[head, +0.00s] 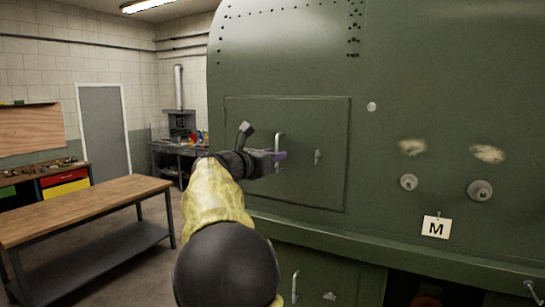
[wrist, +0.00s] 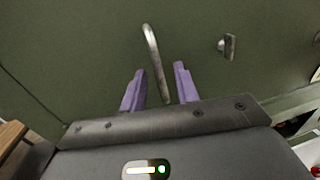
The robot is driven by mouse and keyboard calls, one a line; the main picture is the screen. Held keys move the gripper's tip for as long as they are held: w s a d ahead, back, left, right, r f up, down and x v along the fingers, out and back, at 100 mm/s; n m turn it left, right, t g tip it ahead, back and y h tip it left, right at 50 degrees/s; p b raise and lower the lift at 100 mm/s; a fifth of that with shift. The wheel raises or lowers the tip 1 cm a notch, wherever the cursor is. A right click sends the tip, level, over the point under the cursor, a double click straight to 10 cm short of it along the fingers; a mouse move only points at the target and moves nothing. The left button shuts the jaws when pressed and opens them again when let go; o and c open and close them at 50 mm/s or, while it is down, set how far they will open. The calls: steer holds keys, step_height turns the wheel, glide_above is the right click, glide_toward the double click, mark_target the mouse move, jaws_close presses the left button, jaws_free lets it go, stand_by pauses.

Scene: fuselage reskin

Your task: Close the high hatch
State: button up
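The high hatch (head: 310,180) is a green rectangular panel in the green fuselage side. It looks flush or nearly flush with its frame; I cannot tell whether it is fully seated. Its metal bar handle (head: 279,142) stands upright, with a small latch knob (head: 318,156) to its right. In the wrist view the handle (wrist: 152,52) runs down between the two purple fingers of my gripper (wrist: 158,88), and the latch (wrist: 228,46) is to the right. The fingers are apart, with gaps visible beside the handle. In the head view my gripper (head: 277,157) is at the handle's lower end.
A lower hatch with its own handle (head: 295,287) is below a green ledge (head: 400,258). An opening shows at lower right. A wooden workbench (head: 80,208) stands left, with floor between.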

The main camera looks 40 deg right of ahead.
steer(key=shift+a, duration=0.1)
steer(key=b+v, duration=0.7)
steer(key=v, duration=1)
steer(key=shift+w, duration=0.15)
